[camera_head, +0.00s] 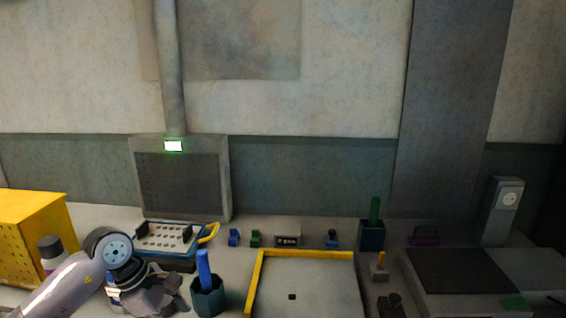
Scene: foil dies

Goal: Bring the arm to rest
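My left arm (62,287) comes in from the lower left corner. Its gripper (150,300) is over the bench, left of the dark blue-grey holder (208,303) with a blue-handled tool (204,268). The gripper's fingers are dark and bunched at the frame's bottom, so I cannot tell whether they are open or shut or hold anything. I cannot make out my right gripper.
A yellow box (30,225) stands at the far left. A blue-edged perforated tray (165,240) is behind my gripper. A yellow-edged tray (330,285) holds a small black square (292,297). A green-handled tool (375,210) and a grey post machine (497,225) stand right.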

